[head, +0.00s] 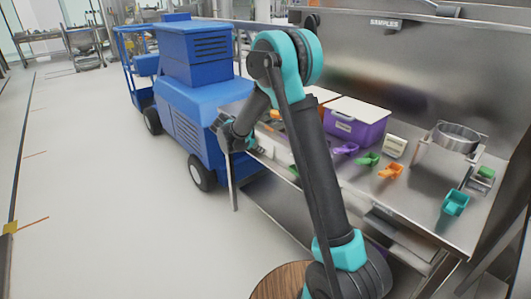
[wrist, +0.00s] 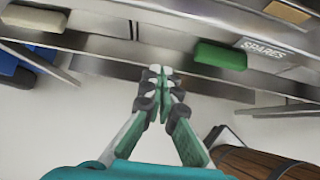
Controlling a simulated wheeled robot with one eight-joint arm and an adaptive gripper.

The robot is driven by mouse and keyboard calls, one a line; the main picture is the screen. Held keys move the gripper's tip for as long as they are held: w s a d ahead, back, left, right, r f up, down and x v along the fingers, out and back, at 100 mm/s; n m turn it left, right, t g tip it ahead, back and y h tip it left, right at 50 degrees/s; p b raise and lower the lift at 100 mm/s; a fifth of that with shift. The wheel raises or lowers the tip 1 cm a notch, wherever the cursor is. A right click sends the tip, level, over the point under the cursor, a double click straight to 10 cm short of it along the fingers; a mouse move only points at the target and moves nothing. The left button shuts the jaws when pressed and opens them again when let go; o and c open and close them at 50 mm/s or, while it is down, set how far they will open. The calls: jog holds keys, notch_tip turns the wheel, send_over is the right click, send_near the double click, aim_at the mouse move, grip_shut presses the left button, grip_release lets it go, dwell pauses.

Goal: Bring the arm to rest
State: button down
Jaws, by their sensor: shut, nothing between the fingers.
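My arm rises over the front of the steel bench (head: 440,222) in the head view, bent at the top. Its forearm comes down to the left. My gripper (head: 252,149) is near the bench's front left edge, beside the blue vehicle (head: 205,95). The wrist view shows my gripper (wrist: 160,74) with its fingertips together and nothing between them. The fingers appear in front of the bench edge, over the pale floor. My arm hides part of the bench top.
A purple bin (head: 352,122) with a white lid stands on the bench. Green (head: 368,159), orange (head: 391,171) and teal (head: 455,203) scoops lie nearby. A wooden barrel (wrist: 255,165) is close by. Open floor (head: 90,190) lies left.

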jog(key=s+d+r+m+g+y, duration=0.1)
jog(key=s+d+m+y, duration=0.1)
jog(key=s+d+m, duration=0.55)
jog(key=s+d+m+y, duration=0.15)
jog(key=s+m, duration=0.25)
jog(key=s, duration=0.6)
jog(key=s+d+r+m+g+y, duration=0.1)
jog(key=s+d+m+y, duration=0.1)
jog(key=s+d+m, duration=0.5)
jog(key=s+a+f+m+t+y, duration=0.1)
jog(key=s+m, duration=0.5)
jog(key=s, duration=0.6)
notch_tip(320, 180, down, 2)
jog(key=shift+a+f+m+y, duration=0.2)
jog(key=shift+a+m+y, duration=0.15)
jog(key=shift+a, duration=0.4)
jog(key=shift+s+d, duration=0.1)
jog(key=shift+d, duration=0.05)
